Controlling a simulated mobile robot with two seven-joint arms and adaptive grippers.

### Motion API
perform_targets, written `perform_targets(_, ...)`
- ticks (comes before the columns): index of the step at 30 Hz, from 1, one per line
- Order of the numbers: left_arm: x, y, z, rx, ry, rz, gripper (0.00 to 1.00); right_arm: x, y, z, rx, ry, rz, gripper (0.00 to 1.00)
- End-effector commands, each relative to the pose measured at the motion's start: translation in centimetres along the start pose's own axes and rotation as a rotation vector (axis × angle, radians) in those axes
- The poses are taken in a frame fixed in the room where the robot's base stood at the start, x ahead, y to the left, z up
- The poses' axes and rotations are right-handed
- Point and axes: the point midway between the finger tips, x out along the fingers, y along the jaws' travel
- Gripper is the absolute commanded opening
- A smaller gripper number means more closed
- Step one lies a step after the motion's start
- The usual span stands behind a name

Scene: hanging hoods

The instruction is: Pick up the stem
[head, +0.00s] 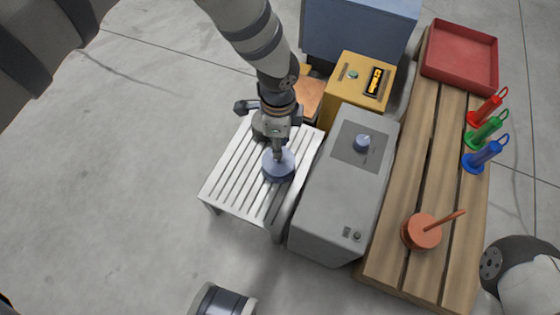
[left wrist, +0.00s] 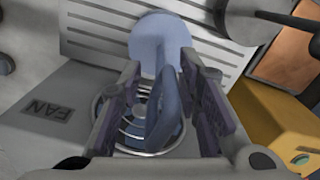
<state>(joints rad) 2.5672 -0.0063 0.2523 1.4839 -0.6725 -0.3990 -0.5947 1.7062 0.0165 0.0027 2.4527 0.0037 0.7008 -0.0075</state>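A pale blue-grey piece with a round disc (head: 278,165) stands on the white slatted table, below my left gripper (head: 278,146). I take it for the stem, though no label shows. In the left wrist view its disc (left wrist: 158,35) is near the top, and a long blue-grey part runs from it between the fingers. My left gripper (left wrist: 160,75) has its fingers apart, one on each side of that part, with a gap visible beside it. Any contact is hidden from the head view. My right gripper is not in view.
A grey cabinet (head: 345,190) with a knob (head: 362,142) stands right of the slatted table (head: 235,185). A yellow box (head: 350,75) is behind. The wooden bench (head: 400,215) holds a red tray (head: 460,57), an orange-brown disc (head: 422,232) and red, green and blue looped pieces.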

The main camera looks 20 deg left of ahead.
Motion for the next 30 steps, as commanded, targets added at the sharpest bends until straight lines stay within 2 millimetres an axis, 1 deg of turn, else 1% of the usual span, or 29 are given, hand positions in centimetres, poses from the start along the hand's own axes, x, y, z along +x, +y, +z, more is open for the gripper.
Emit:
perform_targets(1,1.1,0.1,0.0,0.0,-0.001,0.003,0.31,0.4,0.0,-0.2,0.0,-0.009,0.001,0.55)
perform_targets(7,0.9,-0.1,0.0,0.0,0.0,-0.002,0.31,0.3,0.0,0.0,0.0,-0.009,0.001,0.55)
perform_targets(8,0.9,0.0,0.0,0.0,0.0,-0.002,0.24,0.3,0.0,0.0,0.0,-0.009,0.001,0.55)
perform_targets(9,0.9,0.0,0.0,0.0,0.0,-0.002,0.15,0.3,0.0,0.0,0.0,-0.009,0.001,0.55)
perform_targets(11,0.9,0.0,0.0,0.0,0.0,-0.001,0.02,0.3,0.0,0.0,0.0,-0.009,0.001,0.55)
perform_targets(12,0.9,0.0,0.0,-0.001,0.0,-0.001,0.0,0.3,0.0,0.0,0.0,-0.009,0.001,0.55)
perform_targets(25,0.7,-0.1,0.1,0.0,-0.001,-0.002,0.0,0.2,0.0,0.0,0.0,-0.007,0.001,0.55)
perform_targets(26,0.4,-0.1,0.1,-0.001,0.0,-0.003,0.0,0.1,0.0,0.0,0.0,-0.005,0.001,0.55)
perform_targets(28,-0.9,-0.1,0.0,-0.001,0.001,-0.005,0.0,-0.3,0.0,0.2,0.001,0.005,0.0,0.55)
perform_targets(30,-2.8,-0.2,0.0,0.0,0.001,-0.007,0.0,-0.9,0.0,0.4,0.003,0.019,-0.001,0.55)
